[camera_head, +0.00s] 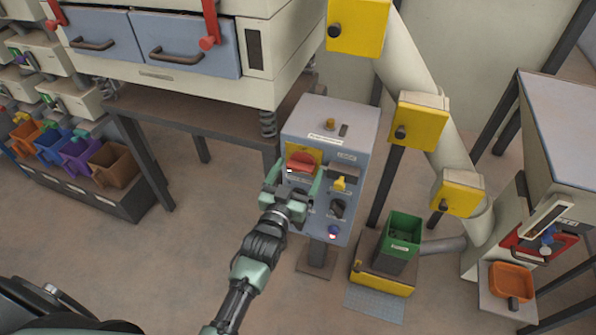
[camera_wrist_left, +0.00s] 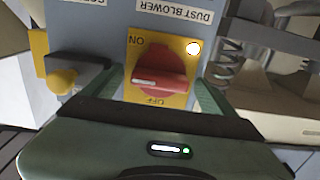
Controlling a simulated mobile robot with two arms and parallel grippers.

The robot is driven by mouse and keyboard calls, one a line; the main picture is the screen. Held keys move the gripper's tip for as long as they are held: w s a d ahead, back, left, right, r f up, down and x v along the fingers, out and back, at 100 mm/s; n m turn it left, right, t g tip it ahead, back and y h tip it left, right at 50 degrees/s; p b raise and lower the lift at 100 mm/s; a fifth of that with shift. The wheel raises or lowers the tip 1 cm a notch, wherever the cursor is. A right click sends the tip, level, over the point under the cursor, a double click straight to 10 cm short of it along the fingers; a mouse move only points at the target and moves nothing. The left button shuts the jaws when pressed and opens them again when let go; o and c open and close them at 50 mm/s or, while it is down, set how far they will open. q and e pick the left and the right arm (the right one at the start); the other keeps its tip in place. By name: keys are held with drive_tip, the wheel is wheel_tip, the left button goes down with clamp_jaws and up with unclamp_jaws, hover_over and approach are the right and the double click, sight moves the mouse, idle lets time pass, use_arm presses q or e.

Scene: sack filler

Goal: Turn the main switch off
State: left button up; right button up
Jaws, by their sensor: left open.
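The main switch is a red rotary knob (camera_head: 302,160) on a yellow plate, on the front of a grey control box (camera_head: 347,120). In the left wrist view the red knob (camera_wrist_left: 160,80) has its handle lying roughly crosswise, with a white mark at its left end. ON and OFF on the yellow plate (camera_wrist_left: 180,45) read upside down there. My left gripper (camera_head: 294,178) is open in front of the switch, one finger on each side of the knob. I cannot tell whether the fingers touch it. My right gripper is not in view.
The box also carries a yellow knob (camera_head: 340,184), a black knob (camera_head: 337,208) and a blue button (camera_head: 333,230). A green bin (camera_head: 401,232) stands to the right on a yellow-edged base. A table frame (camera_head: 190,117) stands behind on the left.

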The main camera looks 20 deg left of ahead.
use_arm(q)
drive_tip(key=shift+c, duration=0.9)
drive_tip(key=c, duration=1.2)
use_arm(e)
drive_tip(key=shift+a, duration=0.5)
